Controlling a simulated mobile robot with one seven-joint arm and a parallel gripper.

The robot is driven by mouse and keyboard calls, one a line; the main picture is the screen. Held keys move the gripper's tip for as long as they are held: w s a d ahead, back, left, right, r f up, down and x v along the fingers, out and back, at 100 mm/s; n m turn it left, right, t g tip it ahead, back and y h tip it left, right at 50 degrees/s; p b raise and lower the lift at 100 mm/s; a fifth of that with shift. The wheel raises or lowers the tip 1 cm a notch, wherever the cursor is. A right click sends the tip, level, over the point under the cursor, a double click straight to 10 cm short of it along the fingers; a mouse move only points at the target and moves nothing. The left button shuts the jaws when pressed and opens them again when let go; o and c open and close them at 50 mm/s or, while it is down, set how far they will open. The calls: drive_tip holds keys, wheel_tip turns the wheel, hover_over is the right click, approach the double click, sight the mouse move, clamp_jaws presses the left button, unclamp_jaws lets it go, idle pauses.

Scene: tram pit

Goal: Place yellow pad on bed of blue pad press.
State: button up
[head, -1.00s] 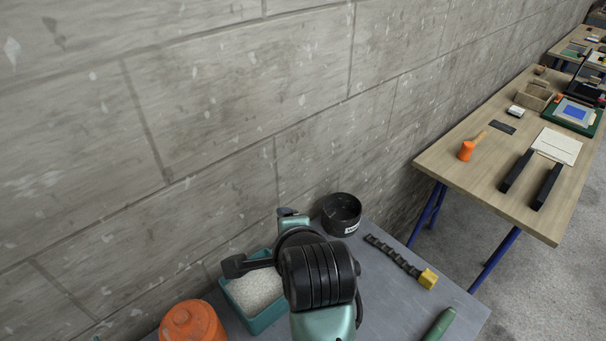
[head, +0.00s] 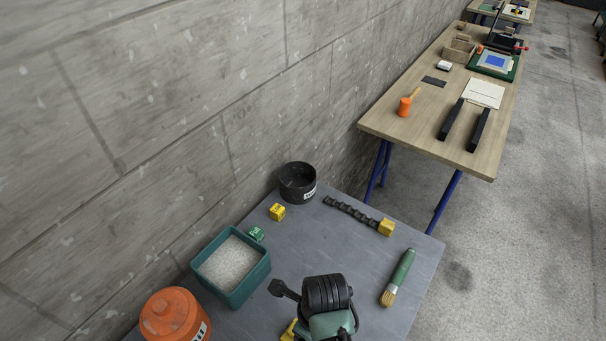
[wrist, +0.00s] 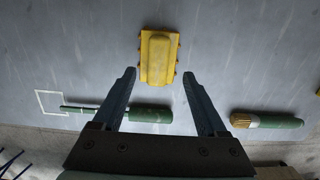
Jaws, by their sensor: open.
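A yellow piece with a raised middle and small side tabs, which looks like the yellow pad (wrist: 158,57), lies on the grey table in the wrist view. A sliver of yellow (head: 289,331) shows beside my arm in the head view; the arm hides the rest. My gripper (wrist: 159,74) is open and empty, its fingertips reaching toward the near end of the yellow piece, one on either side. I cannot tell its height above the table. In the head view my arm hides the gripper. I cannot make out a blue pad press for certain in either view.
On the grey table are a teal tray of white grains (head: 233,266), orange canister (head: 175,316), black pot (head: 298,183), yellow cube (head: 277,211), green cube (head: 256,234), dark chain (head: 352,211) and brush (head: 398,278). A wooden table (head: 437,107) holds a blue-centred green frame (head: 513,72).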

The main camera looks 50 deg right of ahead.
drive_tip(key=shift+w+a+f+p, duration=0.1)
drive_tip(key=shift+w+f+p, duration=0.1)
drive_tip(key=shift+f, duration=0.7)
drive_tip(key=shift+w+a+f+p, duration=0.1)
drive_tip(key=shift+f+p, duration=0.05)
drive_tip(key=shift+f, duration=0.75)
drive_tip(key=shift+w+f+p, duration=0.15)
drive_tip(key=shift+f+p, duration=0.05)
drive_tip(key=shift+f, duration=0.7)
clamp_jaws()
